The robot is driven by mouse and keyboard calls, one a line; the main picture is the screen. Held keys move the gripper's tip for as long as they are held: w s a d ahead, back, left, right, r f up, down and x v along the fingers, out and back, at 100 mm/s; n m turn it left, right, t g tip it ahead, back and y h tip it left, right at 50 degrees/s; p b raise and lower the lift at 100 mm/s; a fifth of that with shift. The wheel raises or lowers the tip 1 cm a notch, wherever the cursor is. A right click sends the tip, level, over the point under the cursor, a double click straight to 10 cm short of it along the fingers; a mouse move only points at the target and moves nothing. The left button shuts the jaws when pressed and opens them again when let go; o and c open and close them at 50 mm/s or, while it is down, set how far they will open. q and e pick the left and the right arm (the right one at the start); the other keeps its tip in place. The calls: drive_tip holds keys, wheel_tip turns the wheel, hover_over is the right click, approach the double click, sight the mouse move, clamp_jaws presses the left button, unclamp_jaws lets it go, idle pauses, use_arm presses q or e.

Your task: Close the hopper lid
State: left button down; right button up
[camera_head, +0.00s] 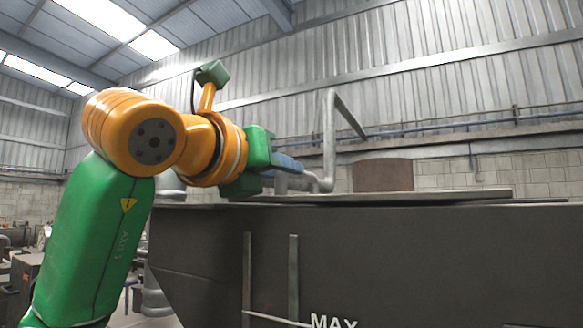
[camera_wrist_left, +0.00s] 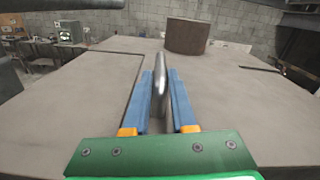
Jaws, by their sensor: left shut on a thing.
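The hopper (camera_head: 430,255) is a large dark grey box with a MAX mark on its front. Its lid (camera_head: 450,194) is a flat plate that lies about level across the top; I cannot tell whether a gap is left under it. In the left wrist view the lid's flat grey top (camera_wrist_left: 215,95) spreads under the fingers. My left gripper (camera_head: 290,167) is low over the lid. In the left wrist view its blue fingers (camera_wrist_left: 161,95) are shut on a grey metal bar (camera_wrist_left: 160,68), seemingly the lid handle. My right gripper is out of view.
A rusty brown cylinder (camera_head: 383,175) stands beyond the handle and also shows in the left wrist view (camera_wrist_left: 187,36). A bent grey pipe (camera_head: 329,130) rises near my left fingers. Dark slots (camera_wrist_left: 128,92) run across the flat top. Walls are well behind.

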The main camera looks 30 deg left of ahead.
use_arm(q)
drive_tip(key=shift+f, duration=0.1)
drive_tip(key=shift+a, duration=0.45)
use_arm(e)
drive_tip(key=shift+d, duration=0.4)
use_arm(q)
drive_tip(key=c, duration=0.8)
unclamp_jaws()
drive_tip(key=shift+o, duration=0.2)
drive_tip(key=shift+a, duration=0.2)
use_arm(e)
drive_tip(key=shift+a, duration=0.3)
use_arm(q)
drive_tip(key=shift+s+f, duration=0.1)
drive_tip(key=shift+s, duration=0.2)
drive_tip(key=s+b, duration=0.2)
drive_tip(key=s, duration=0.4)
drive_tip(key=shift+s+d, duration=0.2)
drive_tip(key=shift+s, duration=0.2)
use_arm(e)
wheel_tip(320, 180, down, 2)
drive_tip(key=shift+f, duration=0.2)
